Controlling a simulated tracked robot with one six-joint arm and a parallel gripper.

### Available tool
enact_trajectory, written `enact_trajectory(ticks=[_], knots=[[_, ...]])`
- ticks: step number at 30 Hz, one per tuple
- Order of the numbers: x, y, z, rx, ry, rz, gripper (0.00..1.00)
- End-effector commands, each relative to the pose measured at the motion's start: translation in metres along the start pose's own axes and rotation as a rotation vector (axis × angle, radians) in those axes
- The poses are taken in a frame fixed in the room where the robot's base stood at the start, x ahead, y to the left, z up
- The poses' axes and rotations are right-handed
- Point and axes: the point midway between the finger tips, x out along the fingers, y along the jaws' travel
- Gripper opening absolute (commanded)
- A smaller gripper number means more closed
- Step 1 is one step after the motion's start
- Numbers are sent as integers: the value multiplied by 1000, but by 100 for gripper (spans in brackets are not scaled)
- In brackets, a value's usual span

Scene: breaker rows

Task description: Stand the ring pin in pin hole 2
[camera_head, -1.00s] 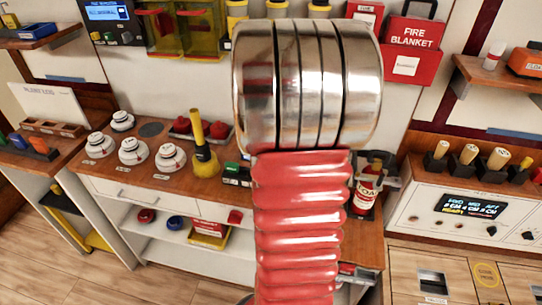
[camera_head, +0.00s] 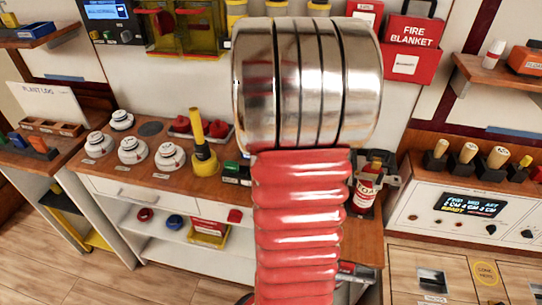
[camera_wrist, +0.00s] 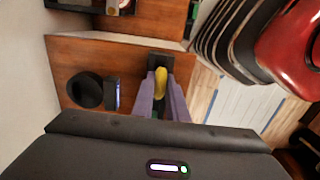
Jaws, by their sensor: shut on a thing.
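In the wrist view the two purple fingers of my gripper (camera_wrist: 163,103) are closed in on a small yellow piece, which I take to be the ring pin (camera_wrist: 160,78). Only its rounded yellow end shows, and the fingers hide the rest. A dark block (camera_wrist: 160,60) lies just beyond it on a brown wooden surface. I cannot tell whether they touch. In the head view my arm covers the middle of the picture, and the held piece cannot be made out. I cannot make out pin hole 2 in either view.
In the wrist view a round black knob (camera_wrist: 85,90) and a small dark device (camera_wrist: 112,93) stand left of the fingers. In the head view a wooden counter (camera_head: 105,178) carries white dials (camera_head: 132,150) and a yellow upright tool (camera_head: 203,150). A red bottle (camera_head: 367,190) stands beside my arm.

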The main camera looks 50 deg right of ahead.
Motion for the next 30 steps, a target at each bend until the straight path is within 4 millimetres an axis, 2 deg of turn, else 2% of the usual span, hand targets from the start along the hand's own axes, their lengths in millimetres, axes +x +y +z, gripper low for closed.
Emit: enact_trajectory(ticks=[30], knots=[[8,0,-1,-1,0,0,0]])
